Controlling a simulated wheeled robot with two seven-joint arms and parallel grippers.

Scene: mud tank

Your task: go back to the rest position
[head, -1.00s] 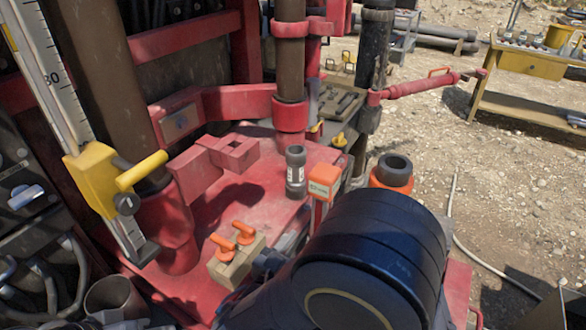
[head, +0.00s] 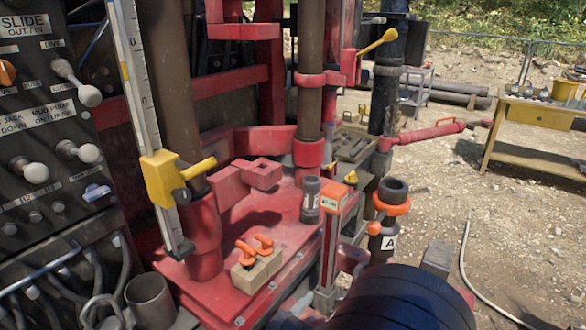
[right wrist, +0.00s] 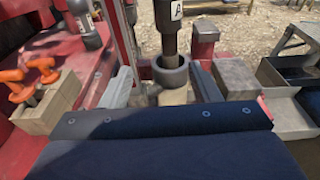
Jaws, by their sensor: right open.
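My right arm shows as a dark rounded link at the bottom of the head view. Its gripper (head: 381,279) is mostly hidden behind that link, with grey finger parts showing at either side. In the right wrist view the right gripper (right wrist: 162,88) is open, its two grey fingers apart. A dark pipe tool marked A (right wrist: 168,28), with a dark ring at its lower end, appears between or just beyond the fingers; I cannot tell whether it touches them. In the head view this tool (head: 388,243) stands upright with an orange collar. My left gripper is not in view.
A red rig deck (head: 225,275) carries a wooden block with orange handles (head: 256,262) and a grey cylinder (head: 310,200). A control panel (head: 45,130) stands at left. A yellow workbench (head: 540,118) is at back right. Gravel ground at right is mostly clear.

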